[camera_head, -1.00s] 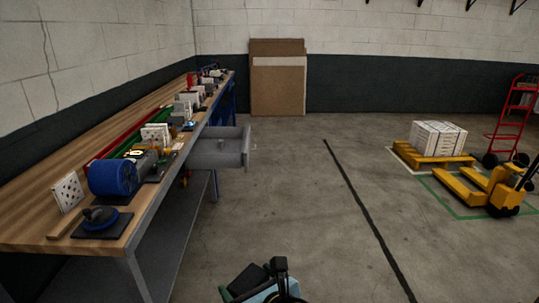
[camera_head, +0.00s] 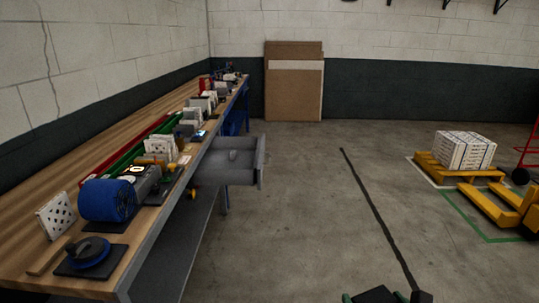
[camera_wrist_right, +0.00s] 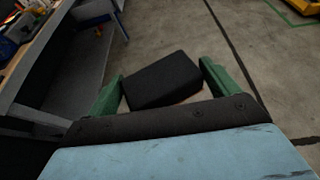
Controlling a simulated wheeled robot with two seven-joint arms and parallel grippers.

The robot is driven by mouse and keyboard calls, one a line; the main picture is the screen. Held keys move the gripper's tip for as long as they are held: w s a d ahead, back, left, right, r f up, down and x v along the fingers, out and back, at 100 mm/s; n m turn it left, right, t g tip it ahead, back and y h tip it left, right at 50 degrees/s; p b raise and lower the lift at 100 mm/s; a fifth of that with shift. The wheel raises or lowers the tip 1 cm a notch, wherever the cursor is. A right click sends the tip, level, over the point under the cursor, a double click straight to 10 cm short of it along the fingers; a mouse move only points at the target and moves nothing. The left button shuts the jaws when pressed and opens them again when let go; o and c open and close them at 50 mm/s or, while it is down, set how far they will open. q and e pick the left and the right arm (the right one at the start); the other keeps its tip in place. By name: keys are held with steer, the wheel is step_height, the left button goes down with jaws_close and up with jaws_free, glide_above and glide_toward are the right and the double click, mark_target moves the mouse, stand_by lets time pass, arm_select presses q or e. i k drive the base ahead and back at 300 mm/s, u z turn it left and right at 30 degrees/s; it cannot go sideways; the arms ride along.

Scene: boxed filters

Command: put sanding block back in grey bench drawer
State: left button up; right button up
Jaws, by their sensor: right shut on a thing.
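The sanding block (camera_wrist_right: 163,80) is a dark block with a paler underside, held between the green fingers of my right gripper (camera_wrist_right: 162,72) in the right wrist view. In the head view the right gripper (camera_head: 378,297) shows only partly at the bottom edge, with the dark block (camera_head: 376,294) in it. It is in front of the bare floor, well to the right of the bench and nearer than the drawer. The grey drawer (camera_head: 259,168) is pulled out from the bench's right side, open at the top. A small grey shape shows inside it. My left gripper is out of view.
The wooden bench (camera_head: 95,163) runs along the left wall, crowded with a blue roll (camera_head: 108,200), a sander-like disc tool (camera_head: 88,252) and boxed filters. Floor right of the drawer is clear. A yellow pallet jack (camera_head: 505,208) and boxes (camera_head: 463,150) stand far right.

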mark_target(208, 167)
steer(key=z, duration=0.35)
steer(key=i, duration=1.75)
steer(key=u, duration=0.35)
steer(key=i, duration=1.3)
steer(key=u, duration=1.7)
steer(key=i, duration=0.65)
steer(key=u, duration=0.5)
